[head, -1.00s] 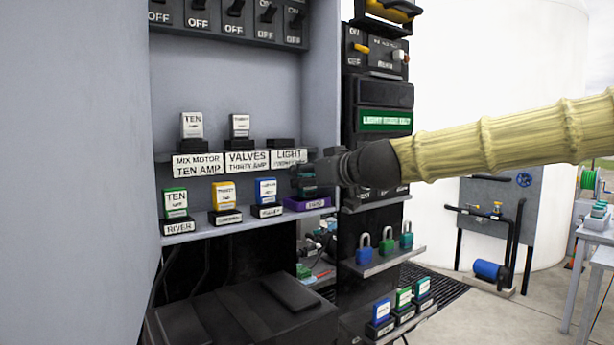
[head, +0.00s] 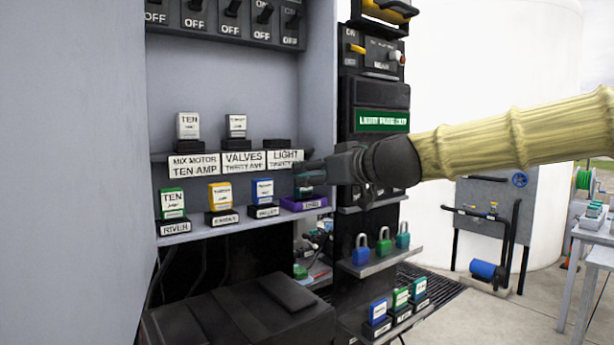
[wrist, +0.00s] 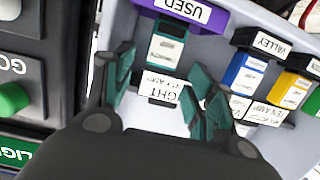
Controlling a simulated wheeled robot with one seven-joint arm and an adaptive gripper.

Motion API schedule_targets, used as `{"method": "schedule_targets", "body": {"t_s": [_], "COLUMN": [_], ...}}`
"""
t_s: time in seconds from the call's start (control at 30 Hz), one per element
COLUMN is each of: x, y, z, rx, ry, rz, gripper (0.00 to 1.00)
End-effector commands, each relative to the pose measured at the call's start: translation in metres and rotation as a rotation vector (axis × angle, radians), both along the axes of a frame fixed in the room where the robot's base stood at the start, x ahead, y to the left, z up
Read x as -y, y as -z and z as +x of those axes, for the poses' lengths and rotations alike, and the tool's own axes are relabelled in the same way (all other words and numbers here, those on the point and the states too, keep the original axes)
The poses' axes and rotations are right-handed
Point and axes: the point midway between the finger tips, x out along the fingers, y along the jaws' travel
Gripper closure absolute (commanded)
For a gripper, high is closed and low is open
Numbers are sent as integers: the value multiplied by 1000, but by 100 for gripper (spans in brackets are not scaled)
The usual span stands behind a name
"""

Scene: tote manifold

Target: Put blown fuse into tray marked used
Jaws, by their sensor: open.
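A purple tray marked USED (wrist: 185,12) shows at the top of the wrist view, upside down. A fuse with a teal-green body and pale label (wrist: 166,46) stands in it. In the head view the purple tray (head: 306,204) is at the right end of the lower shelf, and my gripper partly hides the fuse. My gripper (wrist: 160,85) is open, with its teal-padded fingers apart and nothing clamped between them. It also shows in the head view (head: 309,172), just above and right of the tray. The LIGHT holder (head: 279,144) on the upper shelf has no fuse on it.
Green, yellow and blue fuses (head: 220,197) stand in marked trays left of the purple one. White fuses (head: 188,126) stand in the mix motor and valves holders. The black switch column (head: 375,95) is close right of the tray. Padlocks (head: 383,246) stand on a shelf below.

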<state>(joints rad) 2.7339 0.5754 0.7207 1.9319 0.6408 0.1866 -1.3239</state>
Motion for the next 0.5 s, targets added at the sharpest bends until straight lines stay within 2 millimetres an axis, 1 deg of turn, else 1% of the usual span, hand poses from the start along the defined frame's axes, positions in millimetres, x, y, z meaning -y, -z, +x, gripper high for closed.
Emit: {"method": "schedule_targets", "body": {"t_s": [0.03, 0.2, 0.5], "x": [4, 16, 35], "y": [-2, -6, -13], "z": [-6, -22, -48], "rx": [1, 3, 1], "ry": [-1, 1, 0], "rz": [0, -1, 0], "gripper": [44, 44, 44]}}
